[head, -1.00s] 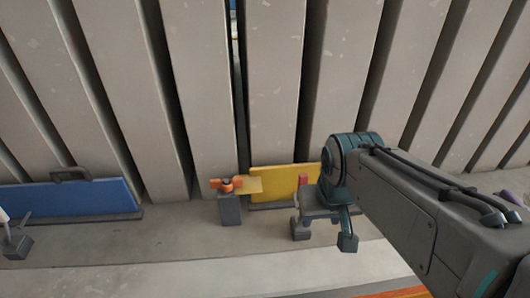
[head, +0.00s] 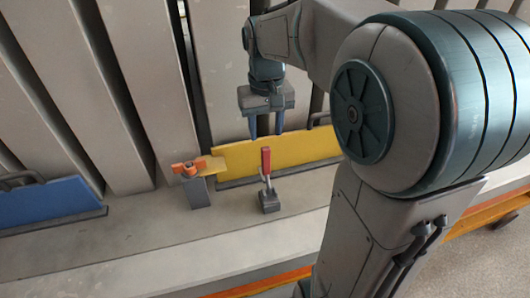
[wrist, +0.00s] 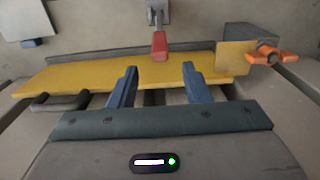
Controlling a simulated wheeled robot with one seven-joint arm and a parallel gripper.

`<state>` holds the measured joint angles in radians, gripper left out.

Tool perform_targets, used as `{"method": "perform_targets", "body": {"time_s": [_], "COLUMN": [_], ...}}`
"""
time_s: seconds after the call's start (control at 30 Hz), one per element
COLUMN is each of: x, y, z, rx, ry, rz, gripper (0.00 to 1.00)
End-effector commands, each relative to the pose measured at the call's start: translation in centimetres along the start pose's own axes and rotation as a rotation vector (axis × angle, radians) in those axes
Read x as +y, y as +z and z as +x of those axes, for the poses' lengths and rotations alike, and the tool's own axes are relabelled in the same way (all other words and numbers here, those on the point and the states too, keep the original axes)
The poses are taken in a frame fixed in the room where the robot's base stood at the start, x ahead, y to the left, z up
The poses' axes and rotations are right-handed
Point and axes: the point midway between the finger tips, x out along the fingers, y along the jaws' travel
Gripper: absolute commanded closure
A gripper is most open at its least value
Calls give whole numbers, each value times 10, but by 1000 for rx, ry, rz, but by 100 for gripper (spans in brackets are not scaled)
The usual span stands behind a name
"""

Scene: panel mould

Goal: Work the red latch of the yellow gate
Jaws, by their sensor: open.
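The yellow gate (head: 272,153) is a low upright panel standing along a dark rail; it also shows in the wrist view (wrist: 95,72). A red-handled latch (head: 266,162) stands upright on a small grey block in front of the gate; its red end also shows in the wrist view (wrist: 159,46). My gripper (head: 266,132) is open and empty, above and behind the latch, close to the gate's top edge. In the wrist view, the red handle lies beyond the fingertips (wrist: 160,70), roughly between them and apart from them.
An orange knob (head: 186,168) sits on a grey post at the gate's left end, beside a yellow tab (head: 212,165). A blue panel (head: 50,212) stands at far left. Tall grey slats rise behind. The ledge in front of the latch is clear.

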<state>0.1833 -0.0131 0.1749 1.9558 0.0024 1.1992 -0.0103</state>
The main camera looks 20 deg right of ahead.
Motion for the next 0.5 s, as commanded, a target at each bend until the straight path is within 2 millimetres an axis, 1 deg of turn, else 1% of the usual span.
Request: {"method": "perform_targets", "body": {"time_s": [0.03, 0.2, 0.4, 0.5], "x": [0, 1, 0, 0], "y": [1, 1, 1, 1], "z": [13, 50, 82, 91], "rx": [-6, -5, -3, -2], "ry": [0, -1, -1, 0], "rz": [1, 2, 2, 2], "gripper": [56, 56, 56, 56]}}
